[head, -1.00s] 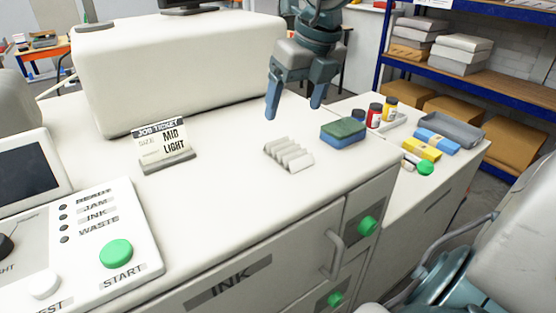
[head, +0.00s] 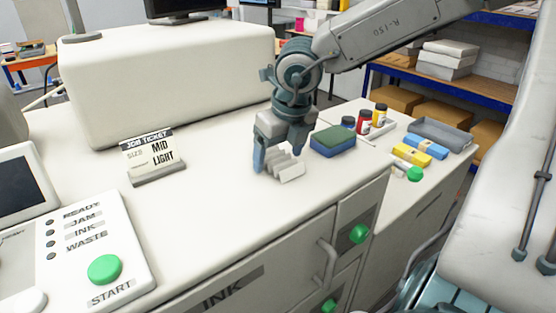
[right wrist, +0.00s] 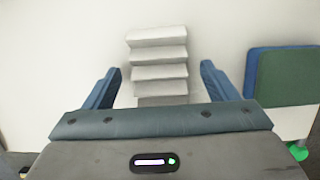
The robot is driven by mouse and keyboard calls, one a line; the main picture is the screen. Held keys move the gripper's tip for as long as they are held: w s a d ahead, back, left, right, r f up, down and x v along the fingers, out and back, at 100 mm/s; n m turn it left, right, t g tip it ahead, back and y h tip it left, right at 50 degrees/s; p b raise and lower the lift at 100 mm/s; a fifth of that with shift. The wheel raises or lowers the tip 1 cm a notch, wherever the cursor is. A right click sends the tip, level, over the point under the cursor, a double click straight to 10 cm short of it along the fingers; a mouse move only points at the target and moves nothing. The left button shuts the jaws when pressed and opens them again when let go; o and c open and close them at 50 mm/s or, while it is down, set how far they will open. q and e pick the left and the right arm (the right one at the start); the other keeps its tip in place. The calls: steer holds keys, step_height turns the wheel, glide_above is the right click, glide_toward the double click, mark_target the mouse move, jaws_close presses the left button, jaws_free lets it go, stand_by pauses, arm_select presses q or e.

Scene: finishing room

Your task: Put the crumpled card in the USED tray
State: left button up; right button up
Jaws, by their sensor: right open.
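The crumpled card (head: 288,172) is a pale, zigzag-folded strip lying on the white machine top. In the right wrist view the card (right wrist: 158,55) lies between and beyond the two blue fingers, with clear gaps on both sides. My right gripper (head: 278,153) is open and points down at the card, partly covering it in the head view. It also shows in the right wrist view (right wrist: 160,75). A grey tray (head: 441,133) lies on the side table at the right; I see no readable USED label on it. My left gripper is not in view.
A green and blue sponge (head: 333,141) lies just right of the card. Small bottles (head: 364,122) and yellow and blue packs (head: 411,155) are on the side table. A job ticket stand (head: 153,160) stands to the left. The machine top between is clear.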

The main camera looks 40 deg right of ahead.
steer(key=shift+s+a, duration=0.1)
steer(key=shift+s, duration=0.05)
steer(key=shift+c, duration=0.7)
steer(key=c, duration=1)
steer(key=shift+r, duration=0.1)
